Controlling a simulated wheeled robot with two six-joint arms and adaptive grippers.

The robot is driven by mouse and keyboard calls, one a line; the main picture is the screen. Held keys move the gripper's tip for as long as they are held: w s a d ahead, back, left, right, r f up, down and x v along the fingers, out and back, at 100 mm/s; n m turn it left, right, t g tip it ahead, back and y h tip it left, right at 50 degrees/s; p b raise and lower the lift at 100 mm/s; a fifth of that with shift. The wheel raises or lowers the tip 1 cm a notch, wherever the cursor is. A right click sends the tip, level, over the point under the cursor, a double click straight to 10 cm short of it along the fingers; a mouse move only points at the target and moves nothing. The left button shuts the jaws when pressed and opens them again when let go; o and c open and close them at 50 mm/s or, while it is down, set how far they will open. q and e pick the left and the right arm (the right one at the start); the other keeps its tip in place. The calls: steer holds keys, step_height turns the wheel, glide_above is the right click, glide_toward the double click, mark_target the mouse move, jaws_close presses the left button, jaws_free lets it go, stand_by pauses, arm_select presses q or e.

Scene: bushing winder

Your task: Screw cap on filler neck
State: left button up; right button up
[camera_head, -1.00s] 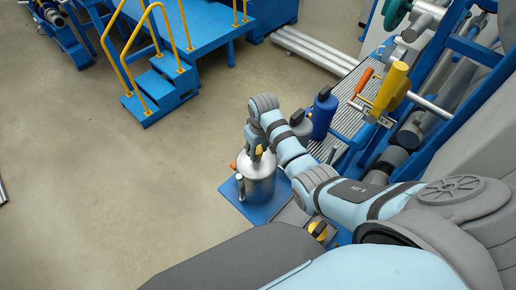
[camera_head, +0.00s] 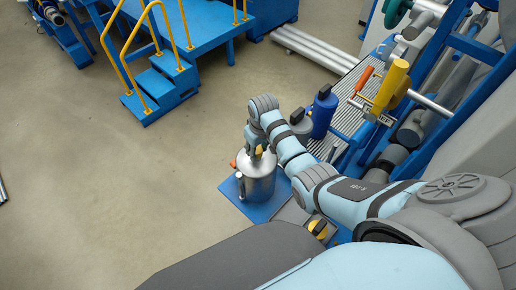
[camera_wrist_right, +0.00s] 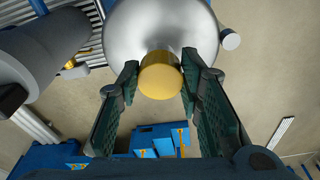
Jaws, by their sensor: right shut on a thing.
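A silver metal can (camera_head: 258,182) stands on a blue base plate, with a short neck at its top. In the right wrist view the can (camera_wrist_right: 158,22) fills the upper middle. A round yellow cap (camera_wrist_right: 160,80) sits at the neck, in line with it. My right gripper (camera_wrist_right: 160,82) has its two dark green fingers on either side of the cap and is shut on it. In the head view my right gripper (camera_head: 260,152) points down over the can's top and partly hides the neck. Whether the cap is threaded on cannot be told. My left gripper is out of view.
A blue bottle (camera_head: 323,113) and a grey can (camera_head: 301,125) stand just right of the silver can. A yellow-handled tool (camera_head: 391,87) and a blue frame rise at the right. The blue plate (camera_head: 262,211) shows in front of the can. Open floor lies to the left.

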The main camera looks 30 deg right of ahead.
steer(key=shift+f, duration=0.35)
stand_by(0.6)
jaws_close()
steer(key=m, duration=0.3)
steer(key=shift+a, duration=0.15)
steer(key=shift+m, duration=0.8)
steer(key=m, duration=0.3)
steer(key=shift+w+m+h, duration=0.1)
steer(key=shift+m+h, duration=0.2)
steer(key=shift+h, duration=0.1)
steer(key=shift+a+m, duration=0.1)
steer(key=shift+m, duration=0.4)
